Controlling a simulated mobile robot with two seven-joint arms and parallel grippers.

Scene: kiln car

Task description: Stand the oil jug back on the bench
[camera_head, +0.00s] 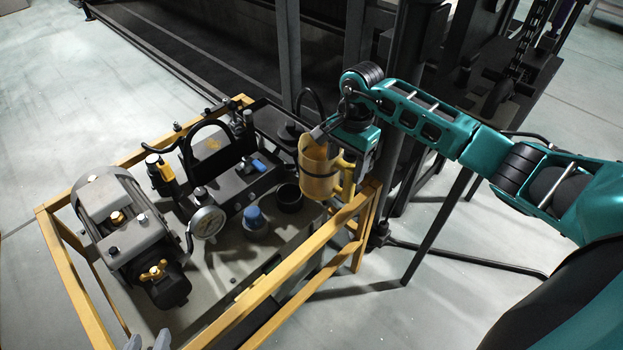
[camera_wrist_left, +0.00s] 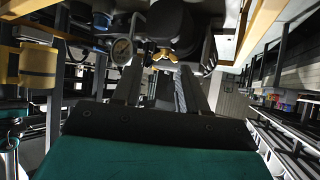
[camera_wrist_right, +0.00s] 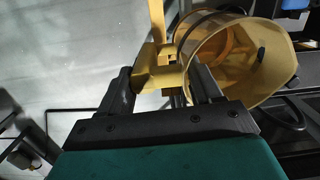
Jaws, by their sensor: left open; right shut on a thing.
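The oil jug (camera_head: 318,172) is yellow, with an open mouth and a side handle. It hangs over the right corner of the yellow-framed machine, looking roughly upright. My right gripper (camera_head: 346,160) is shut on its handle (camera_wrist_right: 160,68); the right wrist view shows the jug's mouth and inside (camera_wrist_right: 235,60). The jug also shows at the left of the left wrist view (camera_wrist_left: 38,68). My left gripper (camera_head: 148,341) is open and empty at the bottom edge of the head view, by the machine's near side; its fingers also show in the left wrist view (camera_wrist_left: 160,88). I cannot make out which surface is the bench.
The yellow frame (camera_head: 285,277) encloses a grey motor (camera_head: 122,218), a pressure gauge (camera_head: 208,221), a blue cap (camera_head: 254,217) and a dark open filler neck (camera_head: 289,197) close to the jug. A dark post stands behind my right wrist.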

